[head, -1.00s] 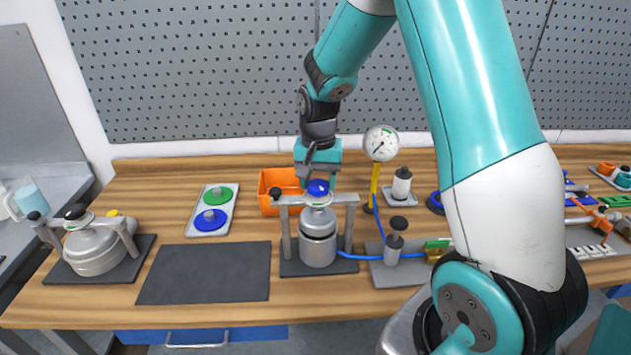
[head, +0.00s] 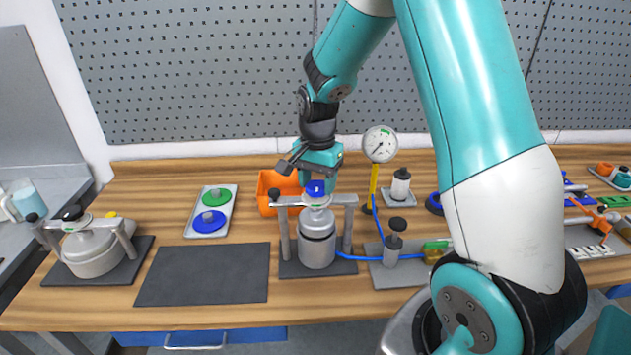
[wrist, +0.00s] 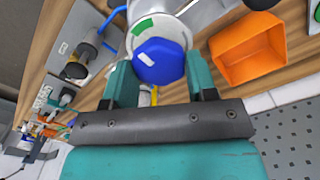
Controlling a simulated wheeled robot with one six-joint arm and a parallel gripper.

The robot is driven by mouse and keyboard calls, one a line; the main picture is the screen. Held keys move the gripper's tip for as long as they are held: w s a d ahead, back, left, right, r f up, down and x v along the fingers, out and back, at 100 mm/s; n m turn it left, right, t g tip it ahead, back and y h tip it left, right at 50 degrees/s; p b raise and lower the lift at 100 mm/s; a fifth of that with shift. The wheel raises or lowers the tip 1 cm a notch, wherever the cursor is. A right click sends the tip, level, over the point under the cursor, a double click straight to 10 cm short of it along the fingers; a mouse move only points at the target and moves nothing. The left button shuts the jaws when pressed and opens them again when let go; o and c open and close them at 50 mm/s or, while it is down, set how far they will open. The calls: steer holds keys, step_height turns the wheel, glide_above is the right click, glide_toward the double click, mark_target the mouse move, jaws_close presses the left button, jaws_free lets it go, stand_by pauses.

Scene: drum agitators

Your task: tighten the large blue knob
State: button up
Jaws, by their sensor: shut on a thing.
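My gripper (head: 317,182) points down over the vessel and is shut on the blue knob. In the wrist view the knob (wrist: 159,62) is a faceted blue cap with a pale mark. It lies between the two teal fingers of my gripper (wrist: 162,76). A green mark shows on the pale lid (wrist: 172,28) beside the knob. The contact faces are partly hidden.
An orange bin (head: 270,205) stands just behind the vessel; it also shows in the wrist view (wrist: 247,50). A pressure gauge (head: 380,145) on a yellow post stands to the right. A second vessel (head: 92,248) and a bare dark mat (head: 205,274) are left.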

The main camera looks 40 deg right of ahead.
mark_target(316, 184)
steer(key=shift+w+a+r, duration=0.1)
steer(key=shift+w+r, duration=0.1)
steer(key=o, duration=0.9)
steer(key=shift+a, duration=0.1)
steer(key=shift+o, duration=0.2)
steer(key=shift+s+f, duration=0.1)
step_height(316, 184, up, 18)
steer(key=b, duration=0.3)
steer(key=shift+f, duration=0.25)
